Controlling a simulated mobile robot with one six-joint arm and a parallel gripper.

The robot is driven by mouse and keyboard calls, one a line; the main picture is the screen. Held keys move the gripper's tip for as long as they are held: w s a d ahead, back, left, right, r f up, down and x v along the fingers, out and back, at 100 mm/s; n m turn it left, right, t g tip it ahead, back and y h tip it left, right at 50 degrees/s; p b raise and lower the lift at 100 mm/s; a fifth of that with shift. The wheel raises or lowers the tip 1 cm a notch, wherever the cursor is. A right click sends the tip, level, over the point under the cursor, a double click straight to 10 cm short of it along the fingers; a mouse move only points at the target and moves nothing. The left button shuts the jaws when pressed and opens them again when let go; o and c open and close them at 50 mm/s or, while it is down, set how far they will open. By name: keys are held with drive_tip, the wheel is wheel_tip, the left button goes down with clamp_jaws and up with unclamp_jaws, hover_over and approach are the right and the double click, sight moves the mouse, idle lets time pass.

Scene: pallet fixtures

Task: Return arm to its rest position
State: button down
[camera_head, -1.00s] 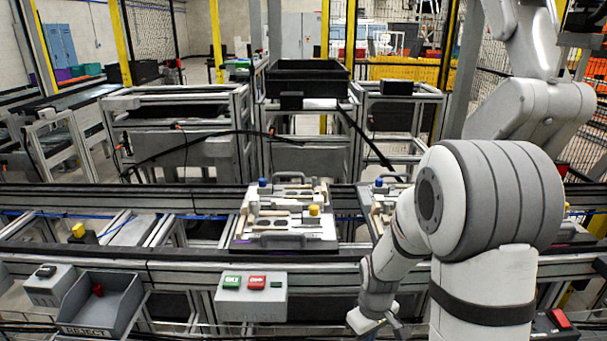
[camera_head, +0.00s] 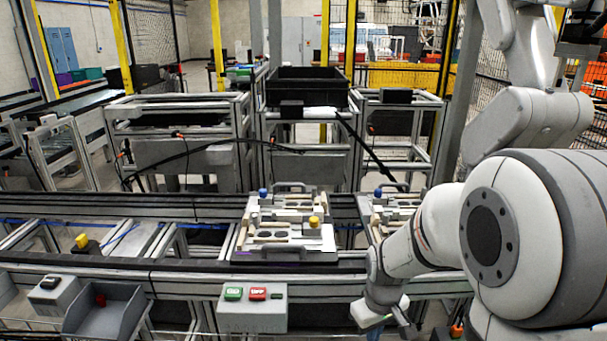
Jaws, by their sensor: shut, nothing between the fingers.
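My arm rises at the right side of the head view, with its large grey and white joint close to the camera. My gripper (camera_head: 390,322) is low in the picture, right of the button box and in front of the conveyor's near edge. Its fingers point down and are shut, with nothing seen between them. The fingertips are small and partly cut off by the bottom edge of the picture.
A pallet fixture (camera_head: 286,246) with a blue and a yellow knob sits on the conveyor (camera_head: 190,278). A second fixture (camera_head: 396,205) is partly behind my arm. A button box (camera_head: 252,312) and a grey reject bin (camera_head: 122,318) stand in front. A black crate (camera_head: 307,88) is behind.

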drive_tip(key=s+r+m+t+p, duration=0.2)
drive_tip(key=s+r+m, duration=0.2)
drive_tip(key=s+r, duration=0.7)
wheel_tip(320, 180, up, 4)
drive_tip(key=shift+s+f+m, duration=0.25)
drive_tip(key=shift+s+m, duration=0.05)
drive_tip(key=shift+s, duration=0.05)
drive_tip(key=shift+d, duration=0.15)
